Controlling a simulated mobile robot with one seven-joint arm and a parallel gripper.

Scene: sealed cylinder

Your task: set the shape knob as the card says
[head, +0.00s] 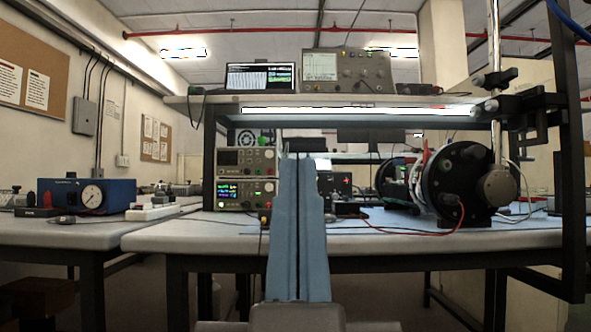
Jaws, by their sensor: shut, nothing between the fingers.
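My gripper (298,158) stands upright in the middle of the view, with two long light-blue fingers side by side on a grey base. The fingers are shut with nothing between them, and touch no object that I can see. A black round-ended cylinder device (455,185) with a grey round fitting stands at the right of the bench. I cannot pick out a shape knob or its card. White papers (36,90) are pinned to a board at the left, too small to read. The fingers hide part of the bench behind them.
The bench (430,238) carries stacked instruments (246,178) left of my gripper and a red cable. A shelf (300,100) with an oscilloscope (347,68) runs above. A blue box with a dial (87,194) stands on the left bench. A metal post (495,60) rises at right.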

